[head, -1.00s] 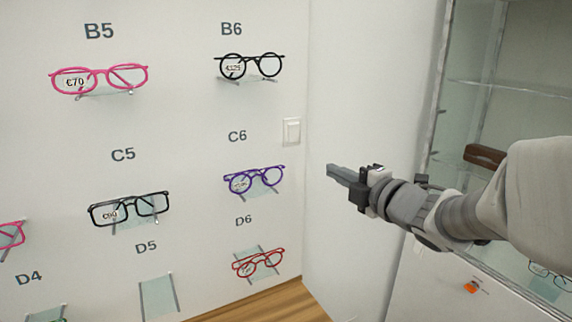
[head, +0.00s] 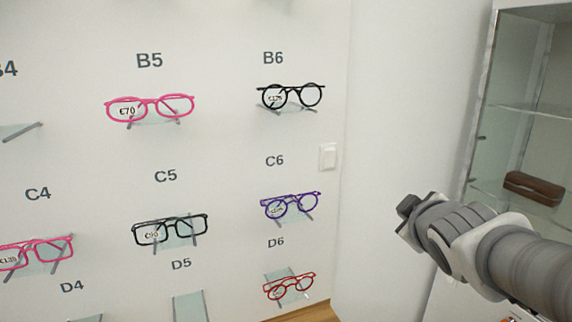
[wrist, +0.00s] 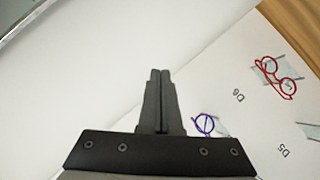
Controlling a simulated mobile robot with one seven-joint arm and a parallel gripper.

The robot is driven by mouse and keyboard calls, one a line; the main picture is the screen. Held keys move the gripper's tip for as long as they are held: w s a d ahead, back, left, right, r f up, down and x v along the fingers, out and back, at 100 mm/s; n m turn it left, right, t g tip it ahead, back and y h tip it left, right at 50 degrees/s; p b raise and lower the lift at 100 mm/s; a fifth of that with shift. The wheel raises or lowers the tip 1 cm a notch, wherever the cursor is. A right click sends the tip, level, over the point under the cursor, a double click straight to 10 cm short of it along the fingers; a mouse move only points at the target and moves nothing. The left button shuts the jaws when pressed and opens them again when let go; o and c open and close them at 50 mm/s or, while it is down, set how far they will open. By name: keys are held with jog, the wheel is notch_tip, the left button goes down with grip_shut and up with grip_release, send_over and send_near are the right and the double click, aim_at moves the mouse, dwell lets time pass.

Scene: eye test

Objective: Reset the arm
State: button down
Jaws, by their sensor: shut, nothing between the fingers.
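My gripper (wrist: 160,75) shows in the wrist view with its two dark fingers together and nothing between them. In the head view my arm reaches in from the lower right, and the dark end of the gripper (head: 407,205) is at its left tip, in front of the white wall. The fingers themselves are mostly hidden there. The gripper is right of the purple glasses (head: 291,206) at C6 and touches nothing that I can see.
The display wall holds pink glasses (head: 149,107), round black glasses (head: 291,96), black glasses (head: 170,230) and red glasses (head: 289,287). The shelf at D5 (head: 189,307) is empty. A glass cabinet (head: 487,110) with a brown case (head: 534,187) stands at right. A light switch (head: 327,157) is on the wall.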

jog(key=s+a+f+m+g+p, duration=0.1)
jog(key=s+a+f+m+g, duration=0.1)
jog(key=s, duration=0.4)
jog(key=s+a+f+m+g+y, duration=0.1)
jog(key=s+a+f+m+g, duration=0.1)
jog(key=s, duration=0.5)
jog(key=s+a+f+m+g+y+p, duration=0.1)
jog(key=s+a+f+m+g, duration=0.1)
jog(key=s, duration=0.4)
jog(key=shift+s+a+m+g+p, duration=0.2)
jog(key=shift+a+m+g+p, duration=0.15)
jog(key=shift+m+g, duration=0.65)
